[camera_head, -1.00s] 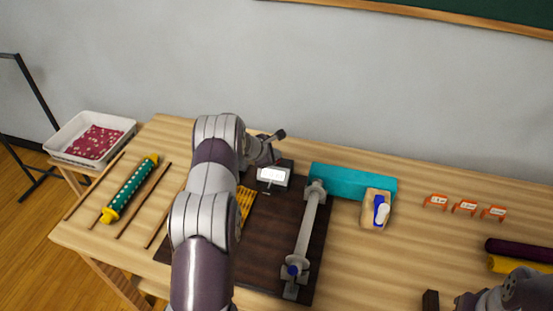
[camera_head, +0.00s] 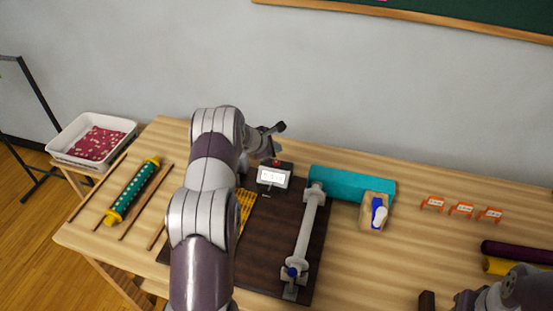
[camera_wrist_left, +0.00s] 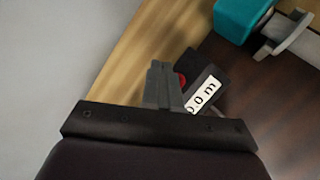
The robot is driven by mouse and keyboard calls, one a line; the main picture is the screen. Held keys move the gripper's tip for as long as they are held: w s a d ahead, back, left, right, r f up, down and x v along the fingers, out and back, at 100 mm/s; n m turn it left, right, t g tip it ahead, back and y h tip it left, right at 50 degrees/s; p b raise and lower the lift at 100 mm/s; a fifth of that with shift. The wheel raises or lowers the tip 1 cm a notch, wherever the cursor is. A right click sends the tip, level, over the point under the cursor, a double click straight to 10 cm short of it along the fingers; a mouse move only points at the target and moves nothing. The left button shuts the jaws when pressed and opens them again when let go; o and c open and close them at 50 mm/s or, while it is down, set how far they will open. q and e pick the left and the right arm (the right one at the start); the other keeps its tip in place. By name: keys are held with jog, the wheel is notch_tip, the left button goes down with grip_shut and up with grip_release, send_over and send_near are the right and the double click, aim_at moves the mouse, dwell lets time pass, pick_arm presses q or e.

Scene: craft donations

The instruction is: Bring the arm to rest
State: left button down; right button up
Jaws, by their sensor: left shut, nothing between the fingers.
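My left arm reaches over the table from the front. My left gripper (camera_head: 279,129) is held above the table's back edge, behind the display box, shut and empty. In the left wrist view its closed fingers (camera_wrist_left: 163,85) show just beside the box's red button. The display box (camera_head: 274,178) has a white lit screen and stands at the back of the dark brown board (camera_head: 262,237). It also shows in the left wrist view (camera_wrist_left: 203,95), partly behind the fingers. Part of my right arm shows at the lower right corner; its fingers cannot be made out.
A grey bar on stands (camera_head: 307,228) crosses the board. A teal roll (camera_head: 345,183) and a wooden block with a blue-and-white item (camera_head: 375,211) lie to its right. Orange tags (camera_head: 461,209), a green dotted roll (camera_head: 132,191), wooden sticks and a white tray (camera_head: 127,128) stand around.

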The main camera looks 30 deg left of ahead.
pick_arm(q)
jog(key=shift+r+p, duration=0.45)
jog(key=shift+r, duration=0.6)
